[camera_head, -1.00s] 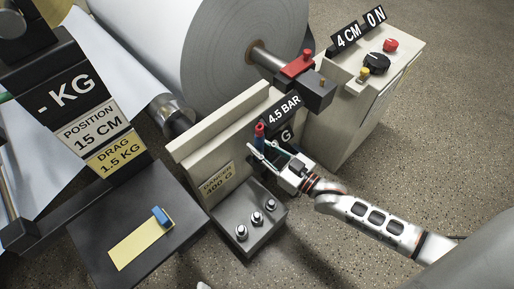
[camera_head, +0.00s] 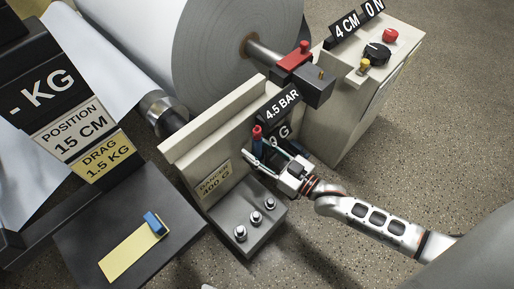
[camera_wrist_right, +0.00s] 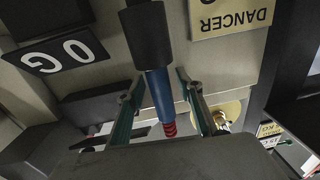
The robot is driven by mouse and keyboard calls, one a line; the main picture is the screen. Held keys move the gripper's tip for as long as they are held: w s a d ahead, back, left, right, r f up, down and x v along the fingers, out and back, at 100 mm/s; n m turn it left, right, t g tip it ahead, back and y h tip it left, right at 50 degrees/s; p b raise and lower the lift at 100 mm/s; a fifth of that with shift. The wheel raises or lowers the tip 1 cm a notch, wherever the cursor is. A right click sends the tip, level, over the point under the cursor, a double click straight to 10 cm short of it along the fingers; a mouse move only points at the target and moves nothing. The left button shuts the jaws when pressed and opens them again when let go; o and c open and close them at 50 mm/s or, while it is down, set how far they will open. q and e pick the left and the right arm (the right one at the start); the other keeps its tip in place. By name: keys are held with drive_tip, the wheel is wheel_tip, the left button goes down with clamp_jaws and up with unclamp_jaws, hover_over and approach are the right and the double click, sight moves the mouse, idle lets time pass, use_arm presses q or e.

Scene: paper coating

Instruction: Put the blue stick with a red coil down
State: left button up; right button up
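The blue stick with a red coil (camera_head: 258,146) stands roughly upright before the beige panel in the head view, its red end up. In the upside-down right wrist view, the blue stick (camera_wrist_right: 159,95) has a black thicker part at one end and the red coil at the other. My right gripper (camera_head: 262,153) has its teal fingers on either side of the stick. In the wrist view, gaps show between the stick and both fingertips (camera_wrist_right: 157,82). Whether the stick rests on something is hidden. My left gripper is not in view.
The beige panel (camera_head: 205,135) carries the dancer label, and a 4.5 BAR sign (camera_head: 281,104) stands above. A grey block with several knobs (camera_head: 246,222) lies below. The control box (camera_head: 350,100) is at right. A yellow sheet (camera_head: 130,254) and blue block (camera_head: 154,223) lie at left.

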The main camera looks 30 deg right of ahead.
drive_tip(key=shift+r, duration=0.15)
drive_tip(key=shift+s+d+r, duration=0.1)
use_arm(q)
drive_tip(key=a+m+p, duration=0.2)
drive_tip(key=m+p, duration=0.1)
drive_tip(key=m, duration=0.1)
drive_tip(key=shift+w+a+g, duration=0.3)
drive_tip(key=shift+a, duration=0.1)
use_arm(e)
drive_tip(key=v, duration=1.1)
drive_tip(key=shift+s, duration=0.4)
drive_tip(key=shift+d, duration=0.15)
